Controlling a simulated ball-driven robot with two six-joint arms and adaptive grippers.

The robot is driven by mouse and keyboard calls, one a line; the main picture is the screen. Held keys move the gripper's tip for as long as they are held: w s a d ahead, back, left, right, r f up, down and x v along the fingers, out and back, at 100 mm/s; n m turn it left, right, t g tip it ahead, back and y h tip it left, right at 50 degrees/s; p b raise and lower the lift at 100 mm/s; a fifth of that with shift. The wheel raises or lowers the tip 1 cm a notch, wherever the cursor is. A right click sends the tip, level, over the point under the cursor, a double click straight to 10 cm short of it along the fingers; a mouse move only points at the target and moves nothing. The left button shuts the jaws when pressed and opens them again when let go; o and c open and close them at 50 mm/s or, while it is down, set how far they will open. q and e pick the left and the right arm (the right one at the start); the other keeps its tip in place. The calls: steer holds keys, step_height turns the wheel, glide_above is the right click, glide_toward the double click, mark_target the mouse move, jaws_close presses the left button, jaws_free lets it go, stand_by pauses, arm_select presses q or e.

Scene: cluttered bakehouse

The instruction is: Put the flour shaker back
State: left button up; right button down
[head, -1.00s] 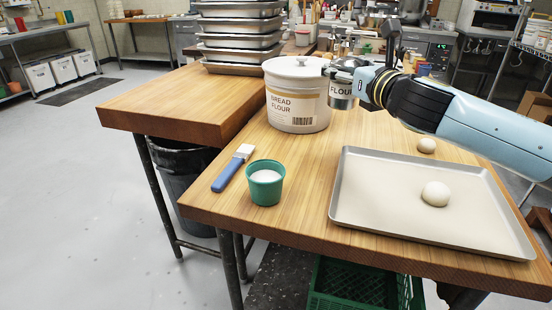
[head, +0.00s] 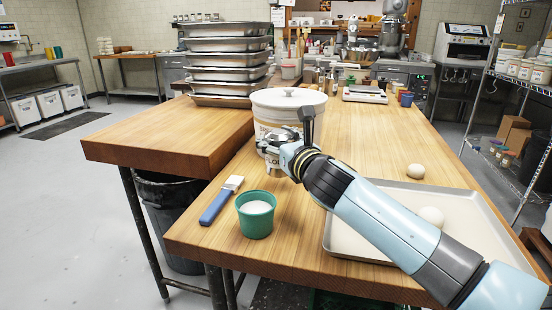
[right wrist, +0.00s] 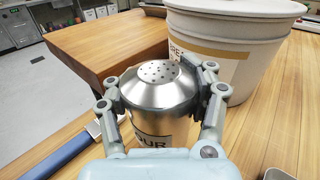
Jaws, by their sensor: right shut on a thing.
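The flour shaker (right wrist: 158,88) is a metal can with a domed, holed lid and a label ending in "UR". In the right wrist view it is upright between the two fingers of my right gripper (right wrist: 157,100), which is shut on it. In the head view my right gripper (head: 285,150) and the mostly hidden shaker are in front of the white bread flour tub (head: 290,101). I cannot tell whether the shaker's base touches the table. My left gripper is not in view.
A green cup of white stuff (head: 255,219) and a blue-handled brush (head: 220,201) are on the wooden table near the shaker. A baking tray (head: 345,232) with a dough ball (head: 430,216) is at right, partly behind my arm. Stacked metal pans (head: 228,45) stand behind.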

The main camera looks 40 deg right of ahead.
step_height(320, 180, down, 4)
steer(key=b, duration=0.3)
steer(key=shift+f, duration=0.15)
steer(key=shift+r, duration=0.2)
steer(key=shift+f, duration=0.1)
steer(key=shift+c, duration=1.9)
jaws_free()
steer(key=shift+s, duration=0.1)
steer(key=s, duration=0.4)
steer(key=s+a, duration=0.1)
steer(key=s, duration=0.2)
steer(key=s+a+b, duration=0.1)
steer(key=s, duration=0.3)
steer(key=shift+s, duration=0.35)
